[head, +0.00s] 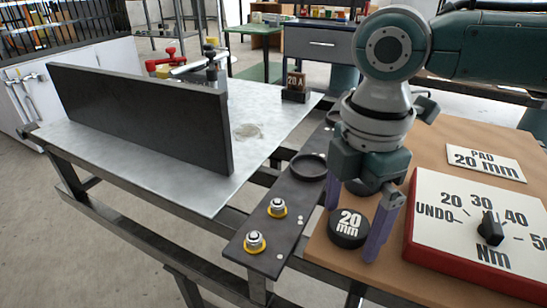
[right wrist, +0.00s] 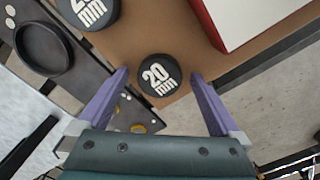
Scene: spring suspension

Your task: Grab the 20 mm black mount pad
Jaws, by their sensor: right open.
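A round black 20 mm mount pad (head: 349,228) with white lettering lies on the brown board near its front left edge. My right gripper (head: 352,233) points down over it, open, with one purple finger on each side. In the right wrist view the same pad (right wrist: 160,88) shows between the open fingertips (right wrist: 160,74), with a gap on both sides. My left gripper is not in view.
A red-sided box with an Nm dial (head: 462,232) stands close right of the gripper. A dark rail (head: 283,222) with a black ring (head: 308,167) and yellow-based bolts is at left. A black upright panel (head: 140,115) stands further left.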

